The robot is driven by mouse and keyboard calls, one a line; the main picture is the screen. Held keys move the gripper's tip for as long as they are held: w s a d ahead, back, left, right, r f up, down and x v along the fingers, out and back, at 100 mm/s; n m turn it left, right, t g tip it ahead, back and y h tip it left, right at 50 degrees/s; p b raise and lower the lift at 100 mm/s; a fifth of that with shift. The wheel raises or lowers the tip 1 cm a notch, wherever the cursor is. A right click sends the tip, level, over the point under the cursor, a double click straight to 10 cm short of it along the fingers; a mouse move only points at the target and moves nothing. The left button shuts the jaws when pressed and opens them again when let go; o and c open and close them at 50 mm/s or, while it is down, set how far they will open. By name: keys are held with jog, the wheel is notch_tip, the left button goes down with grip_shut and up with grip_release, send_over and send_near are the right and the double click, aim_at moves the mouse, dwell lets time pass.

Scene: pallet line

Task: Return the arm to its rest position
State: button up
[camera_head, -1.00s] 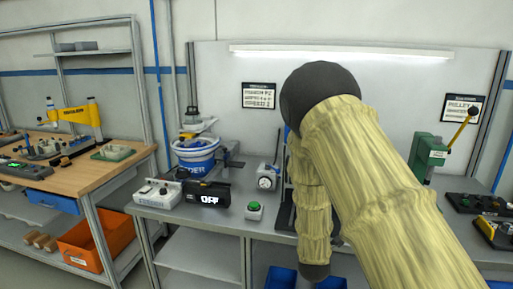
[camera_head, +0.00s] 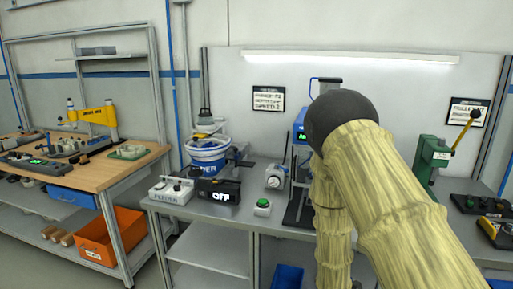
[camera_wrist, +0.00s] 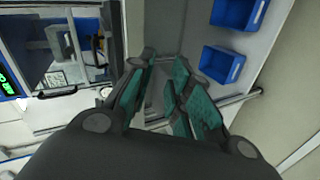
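My arm, in a pale yellow sleeve with a dark round joint, fills the right-centre of the head view, bent in front of the grey workbench (camera_head: 215,210). The gripper is hidden in that view. In the wrist view my gripper (camera_wrist: 165,62) shows dark fingers with teal pads. They stand apart with nothing between them. Beyond the fingertips are a grey surface and blue bins (camera_wrist: 222,64). A blue device with a green display (camera_head: 300,135) stands on the bench just left of my arm and shows at the left of the wrist view.
The bench holds a blue-and-white feeder bowl (camera_head: 208,158), a black box reading OFF (camera_head: 218,192), a green button box (camera_head: 262,207) and a green lever press (camera_head: 430,155). A wooden table (camera_head: 105,172) stands left, with an orange bin (camera_head: 112,238) below. Floor shows at lower left.

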jog(key=s+f+m+g+y, duration=0.2)
jog(key=s+f+m+g, duration=0.4)
jog(key=s+f, duration=1.3)
jog(key=s+a+f+m+g+y, duration=0.1)
jog(key=s+m+g, duration=0.2)
jog(key=s, duration=1)
jog(key=s+a+f+m+g, duration=0.1)
jog(key=s+f+m+g, duration=0.1)
jog(key=s, duration=1.2)
jog(key=shift+a+f+m+g+y, duration=0.2)
jog(key=shift+f+m+g+y, duration=0.15)
jog(key=shift+m+g, duration=0.4)
jog(key=shift+c, duration=0.3)
